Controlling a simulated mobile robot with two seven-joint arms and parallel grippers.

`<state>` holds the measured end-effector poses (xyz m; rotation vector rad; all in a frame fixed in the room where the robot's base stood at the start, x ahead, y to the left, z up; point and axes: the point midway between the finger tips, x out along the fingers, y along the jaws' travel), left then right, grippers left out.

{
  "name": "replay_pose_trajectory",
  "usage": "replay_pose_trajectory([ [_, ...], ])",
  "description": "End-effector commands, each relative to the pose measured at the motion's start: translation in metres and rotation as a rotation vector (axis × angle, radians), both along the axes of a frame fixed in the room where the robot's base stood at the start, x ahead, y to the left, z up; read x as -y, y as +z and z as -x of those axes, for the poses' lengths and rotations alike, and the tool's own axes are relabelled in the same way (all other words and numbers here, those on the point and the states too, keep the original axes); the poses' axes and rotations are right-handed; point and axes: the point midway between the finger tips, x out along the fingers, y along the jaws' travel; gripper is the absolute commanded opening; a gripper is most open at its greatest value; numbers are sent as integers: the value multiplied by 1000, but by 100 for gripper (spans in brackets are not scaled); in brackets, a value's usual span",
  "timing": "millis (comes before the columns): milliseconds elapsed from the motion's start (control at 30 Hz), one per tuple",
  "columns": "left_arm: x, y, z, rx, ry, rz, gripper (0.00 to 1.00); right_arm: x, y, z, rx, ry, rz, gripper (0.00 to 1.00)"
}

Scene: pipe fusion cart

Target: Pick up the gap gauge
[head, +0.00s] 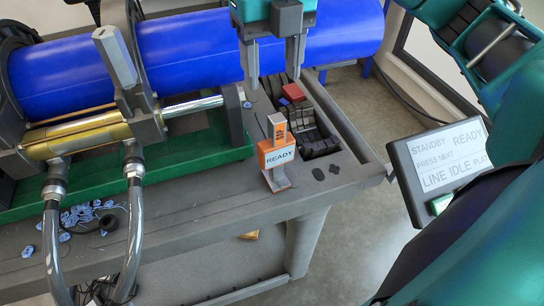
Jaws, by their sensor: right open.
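No part is labelled as the gap gauge, so I cannot tell for sure which thing it is. A small upright grey-and-orange piece (277,130) stands at the orange holder marked READY (276,154), near the cart's front right corner. A small red block (294,92) lies in the dark tray behind it. My right gripper (273,74) points down from the top, behind the upright piece and near the tray's left side. Its two grey fingers are apart, with nothing seen between them. My left gripper is not in view.
A blue pipe (200,55) lies clamped across the back of the cart. A green rail (205,151) and hoses stand at the left. The dark tray (338,117) is at the cart's right end. A status screen (437,165) stands right of the cart.

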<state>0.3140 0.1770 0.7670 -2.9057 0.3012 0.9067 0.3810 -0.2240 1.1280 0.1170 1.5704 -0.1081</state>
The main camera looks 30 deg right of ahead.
Motion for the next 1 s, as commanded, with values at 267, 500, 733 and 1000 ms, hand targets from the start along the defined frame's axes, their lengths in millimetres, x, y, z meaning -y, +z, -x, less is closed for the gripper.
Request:
replay_pose_trajectory([
  [267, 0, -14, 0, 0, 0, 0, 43, 2, -44, 1, -3, -3, 8, 57],
  [500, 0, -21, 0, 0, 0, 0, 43, 2, -71, 0, 0, -2, 6, 57],
  [733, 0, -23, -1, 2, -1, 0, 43, 3, -83, 1, 0, -3, 6, 57],
  [1000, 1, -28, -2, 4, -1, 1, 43, 8, -117, 2, -2, -3, 8, 57],
])
